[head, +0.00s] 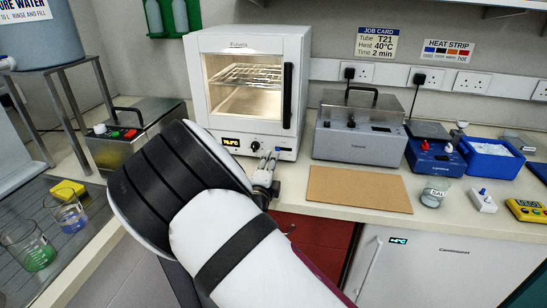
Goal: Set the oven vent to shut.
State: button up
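The white oven (200,95) stands at the back of the bench, its windowed door shut and its lit inside showing wire shelves. Its lower front panel has an orange digital display (231,142) and a dark knob (256,146). My gripper (269,156) is just in front of this panel, right of the knob, with its fingertips close to the oven front. I cannot tell whether it touches anything or how far apart the fingers are. I cannot make out a vent control; part of the panel is hidden behind my gripper.
A brown board (358,189) lies on the bench right of my gripper. A grey lidded bath (350,135) stands behind it. Further right are a blue instrument (432,157), a blue tray (490,172) and a salt jar (434,192). Beakers (28,247) stand at left.

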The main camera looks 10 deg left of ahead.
jog(key=s, duration=0.6)
jog(key=shift+s+a, duration=0.1)
jog(key=shift+s, duration=0.2)
